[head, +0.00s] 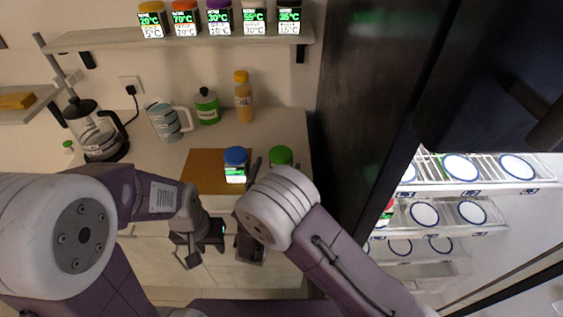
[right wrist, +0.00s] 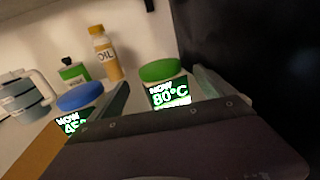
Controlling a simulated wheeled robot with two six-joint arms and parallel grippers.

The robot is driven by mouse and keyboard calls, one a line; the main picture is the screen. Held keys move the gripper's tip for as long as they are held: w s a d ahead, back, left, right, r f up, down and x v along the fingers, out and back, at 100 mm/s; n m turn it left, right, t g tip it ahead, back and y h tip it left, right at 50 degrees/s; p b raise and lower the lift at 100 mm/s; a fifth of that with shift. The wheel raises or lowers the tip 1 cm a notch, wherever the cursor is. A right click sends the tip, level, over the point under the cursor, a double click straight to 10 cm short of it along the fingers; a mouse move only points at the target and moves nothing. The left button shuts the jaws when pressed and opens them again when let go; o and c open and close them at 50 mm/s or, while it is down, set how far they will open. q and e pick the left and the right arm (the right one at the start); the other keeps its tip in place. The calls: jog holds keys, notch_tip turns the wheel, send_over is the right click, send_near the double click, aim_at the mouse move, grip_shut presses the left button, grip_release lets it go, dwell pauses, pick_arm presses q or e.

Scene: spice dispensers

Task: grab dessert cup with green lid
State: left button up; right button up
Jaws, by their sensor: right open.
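The dessert cup with the green lid (head: 281,156) stands upright on the counter, its lower part hidden behind my right arm in the head view. In the right wrist view the green-lidded cup (right wrist: 164,84) shows a lit label reading 80°C. My right gripper (right wrist: 163,82) is open, with one finger on each side of this cup in the picture; contact cannot be told. A blue-lidded cup (head: 236,165) stands to the left, outside the left finger; it also shows in the right wrist view (right wrist: 80,100). My left gripper (head: 203,240) hangs low before the counter front, its jaw state unclear.
An orange-brown board (head: 200,172) lies under the blue-lidded cup. An oil bottle (head: 243,97), a green bottle (head: 207,107), a grey pitcher (head: 165,121) and a glass kettle (head: 95,130) stand behind. Several spice jars fill the shelf (head: 190,40). An open fridge (head: 470,187) is at right.

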aim_at(281, 156)
jog(key=x, duration=0.4)
jog(key=shift+w+d+r, duration=0.1)
jog(key=shift+w+d, duration=0.05)
jog(key=shift+d, duration=0.1)
jog(key=shift+w, duration=0.3)
jog(key=shift+s, duration=0.1)
jog(key=c, duration=1.7)
notch_tip(281, 156, up, 10)
jog(key=shift+p, duration=0.75)
jog(key=shift+c, duration=0.3)
